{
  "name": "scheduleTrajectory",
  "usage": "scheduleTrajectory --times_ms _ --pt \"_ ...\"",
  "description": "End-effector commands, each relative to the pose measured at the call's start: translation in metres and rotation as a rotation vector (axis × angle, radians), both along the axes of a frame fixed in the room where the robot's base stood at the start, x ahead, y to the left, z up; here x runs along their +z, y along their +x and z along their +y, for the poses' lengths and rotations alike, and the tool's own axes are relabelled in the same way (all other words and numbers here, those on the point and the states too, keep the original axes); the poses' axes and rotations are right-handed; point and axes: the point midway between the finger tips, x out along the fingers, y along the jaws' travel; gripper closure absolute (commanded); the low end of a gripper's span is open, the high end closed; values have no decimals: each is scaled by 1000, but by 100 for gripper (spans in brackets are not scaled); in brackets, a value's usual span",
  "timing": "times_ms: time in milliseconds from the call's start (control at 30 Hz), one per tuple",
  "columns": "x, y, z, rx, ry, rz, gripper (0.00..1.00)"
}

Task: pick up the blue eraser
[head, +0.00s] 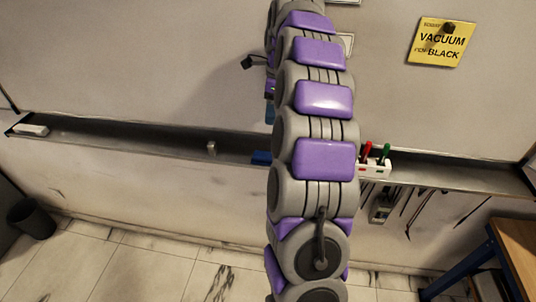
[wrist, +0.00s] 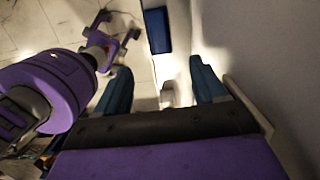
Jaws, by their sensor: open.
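The blue eraser (head: 261,157) lies on the wall ledge in the head view, its right part hidden behind my arm. In the wrist view, a blue block that looks like the eraser (wrist: 157,30) shows at the top, beyond the fingertips. My gripper (wrist: 160,67) is open, its two dark blue fingers spread wide apart with no object held between them. The block is apart from both fingers. In the head view, my gripper is mostly hidden behind my arm; a bit of blue shows at the arm's left edge, above the ledge.
The ledge (head: 130,135) runs along the wall. A white block (head: 30,130) lies at its left end, and a small grey item (head: 212,148) left of the eraser. A white holder (head: 375,167) with red and green markers stands to the right. Tools hang below it.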

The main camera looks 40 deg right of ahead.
Motion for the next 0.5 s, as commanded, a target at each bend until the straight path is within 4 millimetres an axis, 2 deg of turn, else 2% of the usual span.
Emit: scheduleTrajectory --times_ms 167,500 --pt "-17 1 0 -27 0 4 30" --pt "-85 7 2 -23 3 6 30"
